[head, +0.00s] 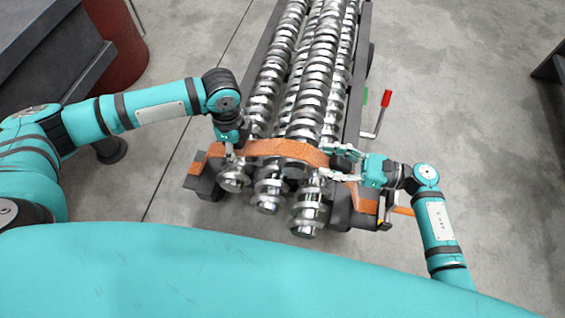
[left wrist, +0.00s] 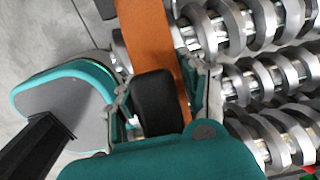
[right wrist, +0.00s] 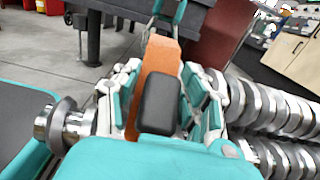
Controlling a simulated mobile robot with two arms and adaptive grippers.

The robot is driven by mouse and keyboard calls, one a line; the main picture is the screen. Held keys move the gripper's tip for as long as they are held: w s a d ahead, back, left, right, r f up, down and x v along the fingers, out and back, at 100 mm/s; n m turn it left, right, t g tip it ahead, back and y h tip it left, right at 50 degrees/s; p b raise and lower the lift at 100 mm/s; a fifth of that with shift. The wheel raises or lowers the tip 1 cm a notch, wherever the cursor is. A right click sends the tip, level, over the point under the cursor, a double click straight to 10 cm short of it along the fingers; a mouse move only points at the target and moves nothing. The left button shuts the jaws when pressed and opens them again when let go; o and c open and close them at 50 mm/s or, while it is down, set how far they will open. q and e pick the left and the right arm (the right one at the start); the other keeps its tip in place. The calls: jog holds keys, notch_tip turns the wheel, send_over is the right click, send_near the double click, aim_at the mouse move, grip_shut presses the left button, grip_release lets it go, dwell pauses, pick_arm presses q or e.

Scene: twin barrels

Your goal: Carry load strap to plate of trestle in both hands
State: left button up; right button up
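The load strap is an orange band (head: 285,148) arched over the front of several shiny screws. It also shows in the left wrist view (left wrist: 143,35) and the right wrist view (right wrist: 160,58). My left gripper (head: 232,152) is at its left part, fingers on either side of the band. My right gripper (head: 335,162) has its parted fingers around the right part. A black block sits between the fingers in both wrist views and hides some of the band. I cannot tell whether either gripper presses on it. I cannot pick out the trestle's plate.
The screws (head: 312,85) lie lengthwise in a dark frame (head: 358,90). A red-handled crank (head: 386,99) sticks out on its right. A dark bench (head: 45,50) and a red drum (head: 115,40) stand at the upper left. The grey floor to the right is mostly clear.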

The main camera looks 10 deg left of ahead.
pick_arm(q)
grip_shut()
pick_arm(e)
grip_shut()
pick_arm(q)
jog(key=shift+r, duration=0.1)
